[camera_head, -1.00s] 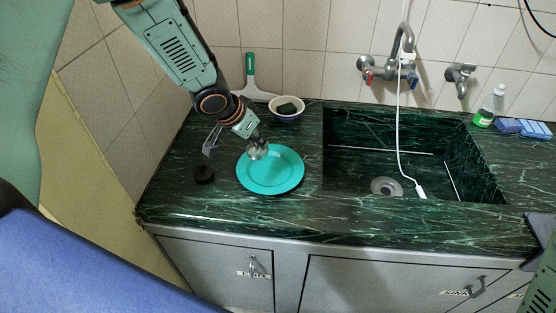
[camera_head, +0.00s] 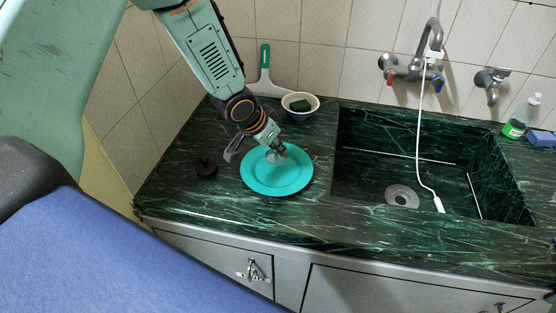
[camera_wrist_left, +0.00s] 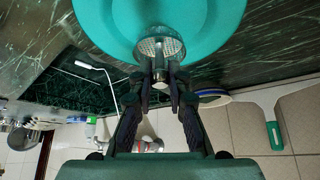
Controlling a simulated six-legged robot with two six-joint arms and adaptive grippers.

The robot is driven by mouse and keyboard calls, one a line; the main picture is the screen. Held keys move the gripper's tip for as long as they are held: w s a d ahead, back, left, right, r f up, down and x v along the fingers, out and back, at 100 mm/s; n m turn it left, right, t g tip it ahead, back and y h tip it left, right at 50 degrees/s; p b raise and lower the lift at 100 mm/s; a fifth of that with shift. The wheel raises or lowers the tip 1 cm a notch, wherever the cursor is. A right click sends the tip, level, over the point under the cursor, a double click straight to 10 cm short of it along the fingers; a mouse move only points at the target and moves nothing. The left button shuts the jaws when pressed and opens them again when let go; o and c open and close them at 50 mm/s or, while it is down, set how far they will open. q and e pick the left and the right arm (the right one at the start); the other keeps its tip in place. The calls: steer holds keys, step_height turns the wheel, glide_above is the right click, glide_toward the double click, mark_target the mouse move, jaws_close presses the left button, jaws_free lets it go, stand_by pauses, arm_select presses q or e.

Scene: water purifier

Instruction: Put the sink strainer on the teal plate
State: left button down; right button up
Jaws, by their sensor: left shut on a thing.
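The teal plate (camera_head: 277,182) lies flat on the green marble counter, left of the sink; it fills the top of the wrist view (camera_wrist_left: 225,20). My left gripper (camera_head: 280,149) is shut on the small metal sink strainer (camera_head: 274,157), above the back part of the plate. In the wrist view the fingertips (camera_wrist_left: 160,76) pinch the strainer's stem, and its perforated round face (camera_wrist_left: 160,45) shows against the plate. I cannot tell whether the strainer touches the plate. My right gripper is not in view.

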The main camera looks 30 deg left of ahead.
mark_target(277, 158)
arm_select(q)
steer(key=shift+f+b, duration=0.35)
steer(key=shift+f, duration=1.65)
steer(key=shift+w, duration=0.1)
steer(key=shift+f, duration=0.15)
steer(key=c, duration=1.3)
jaws_free()
